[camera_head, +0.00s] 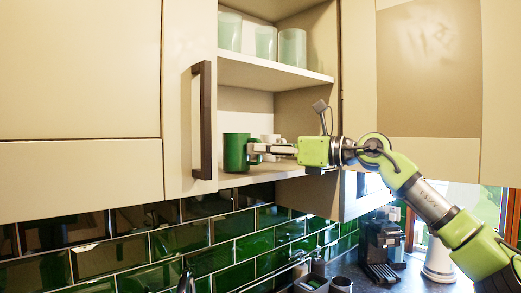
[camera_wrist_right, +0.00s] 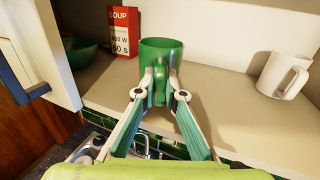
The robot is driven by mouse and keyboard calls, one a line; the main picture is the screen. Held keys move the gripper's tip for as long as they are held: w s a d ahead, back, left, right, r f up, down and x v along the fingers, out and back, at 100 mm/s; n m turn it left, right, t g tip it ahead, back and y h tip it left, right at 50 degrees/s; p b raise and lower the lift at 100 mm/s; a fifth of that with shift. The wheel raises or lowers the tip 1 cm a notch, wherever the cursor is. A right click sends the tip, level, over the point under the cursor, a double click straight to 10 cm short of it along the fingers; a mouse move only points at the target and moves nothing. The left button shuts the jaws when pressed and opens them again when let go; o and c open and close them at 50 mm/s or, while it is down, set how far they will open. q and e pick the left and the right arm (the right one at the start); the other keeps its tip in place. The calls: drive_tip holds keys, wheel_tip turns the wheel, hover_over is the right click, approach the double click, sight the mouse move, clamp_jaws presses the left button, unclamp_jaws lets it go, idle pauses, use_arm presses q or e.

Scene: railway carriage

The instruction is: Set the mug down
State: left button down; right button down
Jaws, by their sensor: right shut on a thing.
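A green mug (camera_head: 235,152) is at the front of the lower shelf (camera_head: 262,176) of an open wall cupboard, upright. My right gripper (camera_head: 256,149) reaches in from the right and is shut on the mug. In the right wrist view the mug (camera_wrist_right: 160,52) stands ahead, with the gripper's fingertips (camera_wrist_right: 158,88) closed at its near side, around the handle. I cannot tell whether the mug's base touches the shelf. My left gripper is in neither view.
A white mug (camera_wrist_right: 285,74) stands on the shelf to the right. A red and white soup card (camera_wrist_right: 122,32) and a green bowl (camera_wrist_right: 80,52) are at the left. Several pale green glasses (camera_head: 265,42) fill the upper shelf. A cupboard door with a dark handle (camera_head: 202,120) is left of the mug.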

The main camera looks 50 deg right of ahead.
drive_tip(key=shift+f, duration=0.2)
drive_tip(key=c, duration=2)
unclamp_jaws()
drive_tip(key=shift+c, duration=0.2)
drive_tip(key=shift+f, duration=0.1)
drive_tip(key=c, duration=0.4)
drive_tip(key=shift+b, duration=0.3)
